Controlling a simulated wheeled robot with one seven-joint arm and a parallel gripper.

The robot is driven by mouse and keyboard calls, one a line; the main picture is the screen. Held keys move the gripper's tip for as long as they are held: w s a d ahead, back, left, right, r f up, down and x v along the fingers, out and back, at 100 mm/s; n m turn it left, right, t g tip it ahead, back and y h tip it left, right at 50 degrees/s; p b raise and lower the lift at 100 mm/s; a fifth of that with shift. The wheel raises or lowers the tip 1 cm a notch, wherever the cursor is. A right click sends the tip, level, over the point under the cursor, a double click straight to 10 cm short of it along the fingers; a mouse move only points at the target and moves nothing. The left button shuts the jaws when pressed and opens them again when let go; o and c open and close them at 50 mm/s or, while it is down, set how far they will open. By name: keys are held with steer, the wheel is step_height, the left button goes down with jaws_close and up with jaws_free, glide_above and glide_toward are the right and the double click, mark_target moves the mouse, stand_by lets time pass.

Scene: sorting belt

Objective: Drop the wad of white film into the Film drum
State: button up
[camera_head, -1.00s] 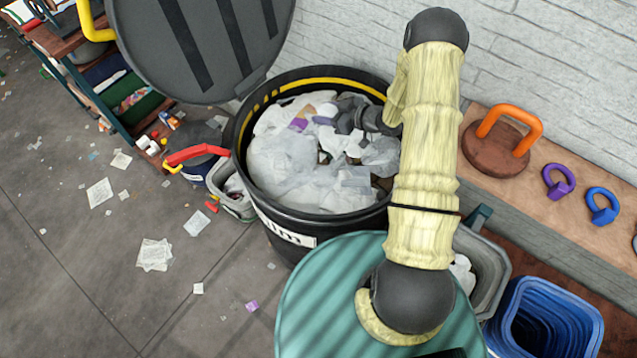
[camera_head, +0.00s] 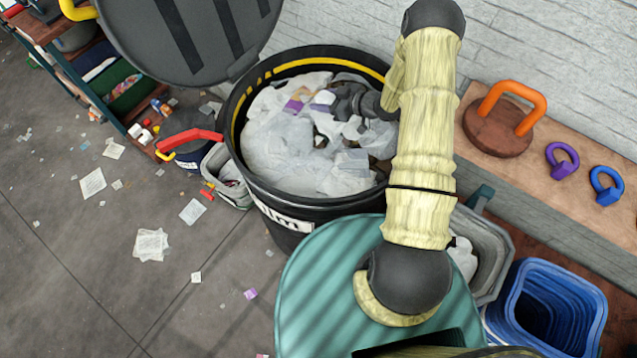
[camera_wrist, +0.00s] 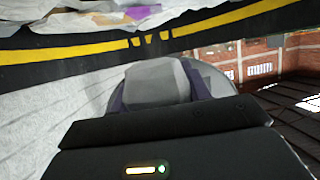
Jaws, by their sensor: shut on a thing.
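The Film drum (camera_head: 290,222) is a big black barrel with a yellow band inside its rim and a white label, partly hidden by my body. Its lid (camera_head: 190,40) stands open. Crumpled white film and scraps (camera_head: 290,150) fill it near the rim. My arm reaches over its right side, and my dark gripper (camera_head: 362,104) is at the drum's mouth, hard to make out there. In the wrist view my gripper (camera_wrist: 155,92) is shut on a pale grey-white lump, the wad of white film (camera_wrist: 158,78). The drum's yellow-banded rim shows close behind it.
A plank at right holds an orange-handled weight (camera_head: 505,120) and purple and blue rings. A blue bin (camera_head: 545,310) and a grey bin (camera_head: 490,255) stand below. Left are a small red-handled bucket (camera_head: 190,145) and loose papers on the floor. A pale wall is behind.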

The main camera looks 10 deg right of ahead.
steer(key=shift+f+b, duration=0.3)
steer(key=shift+f, duration=0.6)
steer(key=o, duration=1)
steer(key=b+v, duration=0.3)
steer(key=v, duration=1.4)
steer(key=shift+r+b, duration=0.25)
steer(key=shift+b, duration=0.15)
steer(key=shift+s+d, duration=0.1)
steer(key=shift+d, duration=0.05)
